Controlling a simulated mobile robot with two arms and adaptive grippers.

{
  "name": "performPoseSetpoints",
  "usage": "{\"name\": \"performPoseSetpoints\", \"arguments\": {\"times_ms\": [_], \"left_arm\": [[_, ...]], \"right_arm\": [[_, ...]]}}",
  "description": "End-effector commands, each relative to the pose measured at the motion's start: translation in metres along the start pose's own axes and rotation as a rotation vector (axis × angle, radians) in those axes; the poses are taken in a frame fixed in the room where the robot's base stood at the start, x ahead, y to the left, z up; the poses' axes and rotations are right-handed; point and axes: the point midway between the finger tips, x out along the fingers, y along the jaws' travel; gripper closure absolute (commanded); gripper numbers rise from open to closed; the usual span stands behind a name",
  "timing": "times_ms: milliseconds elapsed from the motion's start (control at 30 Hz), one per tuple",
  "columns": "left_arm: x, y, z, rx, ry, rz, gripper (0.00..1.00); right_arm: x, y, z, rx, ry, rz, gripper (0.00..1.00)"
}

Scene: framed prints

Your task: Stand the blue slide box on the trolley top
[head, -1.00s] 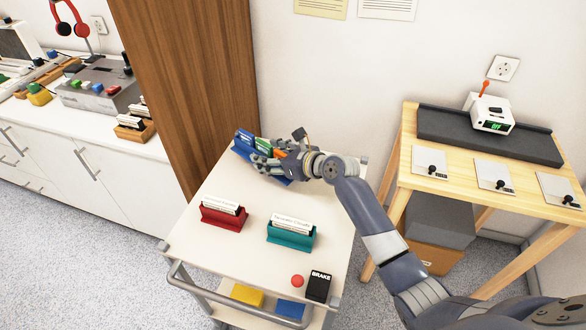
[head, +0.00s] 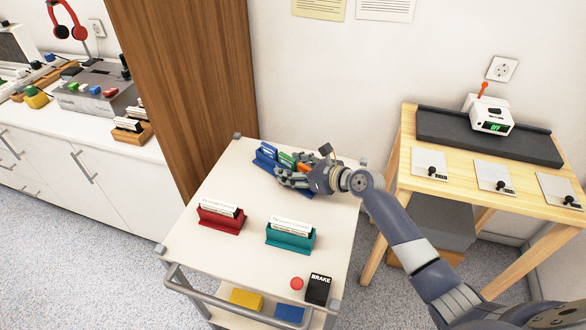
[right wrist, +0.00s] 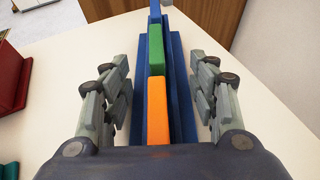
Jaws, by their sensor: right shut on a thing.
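The blue slide box (head: 263,163) is at the far end of the trolley top (head: 240,262) in the head view. It holds blue, green and orange blocks in a row. My right gripper (head: 286,174) is shut on the box, coming from the right. In the right wrist view the box (right wrist: 177,85) runs lengthwise between the fingers, upright, with the orange block nearest the palm. Whether the box's base touches the trolley top cannot be told. My left gripper is not in view.
A red box (head: 221,217) and a teal box (head: 290,238), both with white cards, stand mid-trolley. A red button (head: 297,283) and a black brake block (head: 318,289) sit at the front right corner. A wooden panel (head: 190,90) rises behind left; a wooden table (head: 450,195) stands right.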

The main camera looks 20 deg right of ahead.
Motion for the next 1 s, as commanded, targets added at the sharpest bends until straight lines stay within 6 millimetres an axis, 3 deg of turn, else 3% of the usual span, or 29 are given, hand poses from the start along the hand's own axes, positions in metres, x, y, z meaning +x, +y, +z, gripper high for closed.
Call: {"name": "performPoseSetpoints", "arguments": {"times_ms": [67, 100, 167, 633, 767, 1000], "left_arm": [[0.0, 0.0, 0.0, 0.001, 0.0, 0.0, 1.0], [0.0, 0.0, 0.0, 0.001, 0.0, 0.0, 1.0], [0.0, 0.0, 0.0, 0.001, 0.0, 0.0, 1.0], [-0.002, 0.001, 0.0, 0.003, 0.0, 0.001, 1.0], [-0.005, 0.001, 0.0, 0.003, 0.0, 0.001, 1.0], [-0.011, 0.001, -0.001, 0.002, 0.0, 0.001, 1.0]], "right_arm": [[0.001, 0.0, -0.001, 0.002, -0.003, -0.001, 0.79], [0.001, 0.0, -0.002, 0.002, 0.0, 0.0, 0.36], [0.001, 0.0, -0.002, 0.002, 0.001, 0.0, 0.26], [-0.006, 0.0, 0.0, 0.001, 0.001, -0.001, 0.26], [-0.025, 0.0, 0.0, 0.002, 0.002, 0.0, 0.26], [-0.076, 0.0, 0.0, 0.0, 0.003, -0.001, 0.26]]}}
